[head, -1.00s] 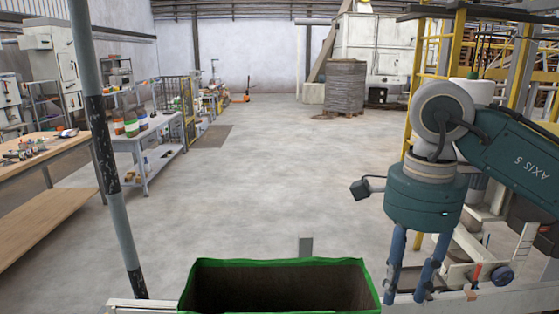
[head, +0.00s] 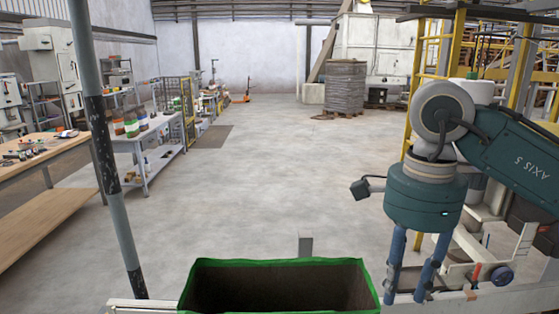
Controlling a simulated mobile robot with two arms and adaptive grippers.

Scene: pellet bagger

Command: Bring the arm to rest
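My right arm (head: 515,160), dark teal and marked AXIS 5, comes in from the right edge. Its gripper (head: 406,285) hangs straight down with two blue fingers spread apart. It is open, with nothing seen between the fingers. It hangs to the right of a green-rimmed bin, apart from it in the picture. My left arm and gripper do not show.
The green-rimmed dark bin (head: 280,261) stands at the bottom centre. A grey post (head: 110,190) rises at the left. Workbenches (head: 45,160) line the left side. Yellow framing (head: 420,75) and white machinery stand behind the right arm. The middle floor is clear.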

